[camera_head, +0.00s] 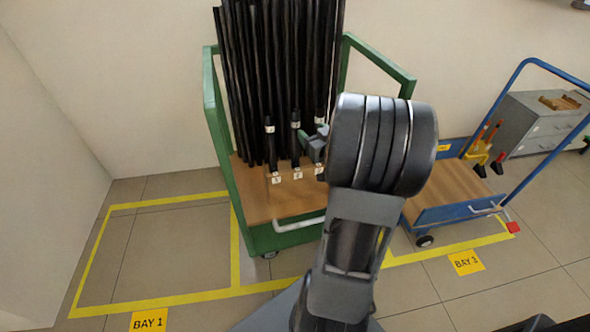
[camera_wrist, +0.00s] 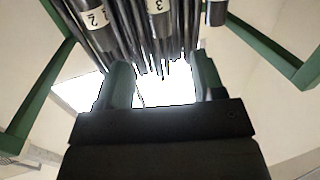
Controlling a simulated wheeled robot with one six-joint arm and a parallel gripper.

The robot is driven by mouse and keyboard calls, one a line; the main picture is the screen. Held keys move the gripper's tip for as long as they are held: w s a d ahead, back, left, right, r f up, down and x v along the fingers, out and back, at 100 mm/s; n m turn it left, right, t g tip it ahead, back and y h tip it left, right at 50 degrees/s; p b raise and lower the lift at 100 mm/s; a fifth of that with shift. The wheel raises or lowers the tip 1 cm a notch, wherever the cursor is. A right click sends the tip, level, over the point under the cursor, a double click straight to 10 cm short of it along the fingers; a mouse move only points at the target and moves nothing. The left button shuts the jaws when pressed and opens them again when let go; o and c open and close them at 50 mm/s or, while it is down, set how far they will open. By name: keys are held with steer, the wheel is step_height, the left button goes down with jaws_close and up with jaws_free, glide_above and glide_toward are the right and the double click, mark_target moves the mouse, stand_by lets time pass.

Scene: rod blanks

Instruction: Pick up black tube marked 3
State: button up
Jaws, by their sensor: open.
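The black tube marked 3 (camera_wrist: 157,28) hangs into the top middle of the wrist view, its white label partly cut off by the picture edge. It lines up with the gap between the fingers of my gripper (camera_wrist: 161,78), which is open and empty. In the head view it appears to be the middle of three labelled front tubes (camera_head: 295,146), though its number is too small to read there. My gripper (camera_head: 304,134) has its green fingers close beside it; contact cannot be told. My wrist hides part of the right side.
Tall black rods (camera_head: 245,80) stand behind, in a green cart (camera_head: 212,100). A blue trolley (camera_head: 450,212) stands at right. Floor in BAY 1 is clear.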

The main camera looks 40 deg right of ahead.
mark_target(298, 121)
steer(key=shift+t, duration=0.4)
steer(key=w, duration=0.2)
steer(key=w+d+b, duration=0.1)
steer(key=w, duration=0.2)
steer(key=w+f, duration=0.1)
steer(key=w, duration=0.1)
steer(key=shift+w+d, duration=0.2)
steer(key=shift+w, duration=0.15)
steer(key=w, duration=0.3)
steer(key=w+b, duration=0.1)
steer(key=shift+w+d+f, duration=0.2)
steer(key=shift+d+f, duration=0.05)
steer(key=shift+f, duration=0.15)
steer(key=shift+w+d, duration=0.1)
steer(key=shift+w, duration=0.35)
steer(key=shift+c, duration=0.2)
jaws_close()
